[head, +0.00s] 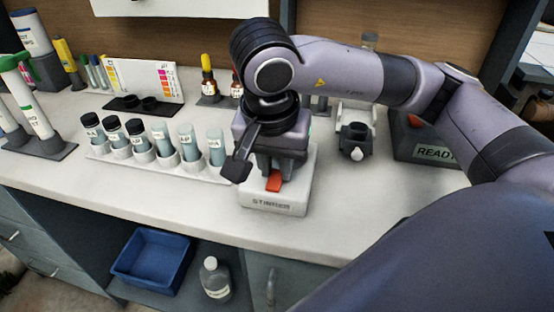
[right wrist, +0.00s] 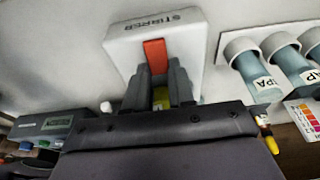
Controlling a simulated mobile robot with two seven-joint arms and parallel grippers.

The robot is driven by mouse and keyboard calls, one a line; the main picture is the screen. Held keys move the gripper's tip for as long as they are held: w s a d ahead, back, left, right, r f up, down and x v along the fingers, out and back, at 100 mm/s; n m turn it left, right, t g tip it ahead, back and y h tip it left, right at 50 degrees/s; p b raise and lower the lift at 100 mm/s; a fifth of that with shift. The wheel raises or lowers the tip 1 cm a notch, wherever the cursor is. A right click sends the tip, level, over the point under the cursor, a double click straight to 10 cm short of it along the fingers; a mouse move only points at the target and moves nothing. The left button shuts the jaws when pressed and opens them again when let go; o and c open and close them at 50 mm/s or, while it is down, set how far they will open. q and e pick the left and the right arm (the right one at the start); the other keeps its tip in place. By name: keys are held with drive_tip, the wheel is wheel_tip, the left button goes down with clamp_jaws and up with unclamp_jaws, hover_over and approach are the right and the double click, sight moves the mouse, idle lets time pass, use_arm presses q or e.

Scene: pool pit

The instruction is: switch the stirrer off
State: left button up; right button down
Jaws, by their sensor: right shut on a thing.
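The stirrer (head: 262,205) is a white box labelled STIRRER, standing near the front edge of the bench. It also shows in the right wrist view (right wrist: 122,45). A red switch (head: 274,181) sits on its top near the label, and in the right wrist view the red switch (right wrist: 155,54) runs into the gap between my fingers. My right gripper (right wrist: 160,88) points down over the stirrer, with its fingers shut on the red switch. The gripper hides the rear part of the stirrer's top. My left gripper is out of view.
A white rack (head: 205,175) of labelled tubes stands just left of the stirrer. A small dark device (head: 355,140) and a box reading READY (head: 436,152) stand to the right. Dropper bottles (head: 208,80) stand behind. The front bench strip is clear.

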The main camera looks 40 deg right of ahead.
sight(273, 186)
idle(0.4)
drive_tip(key=c, duration=1)
unclamp_jaws()
drive_tip(key=shift+o, duration=0.2)
drive_tip(key=shift+p+v, duration=0.75)
drive_tip(key=shift+v, duration=2.9)
drive_tip(key=shift+s+a+f, duration=0.1)
drive_tip(key=shift+a, duration=0.05)
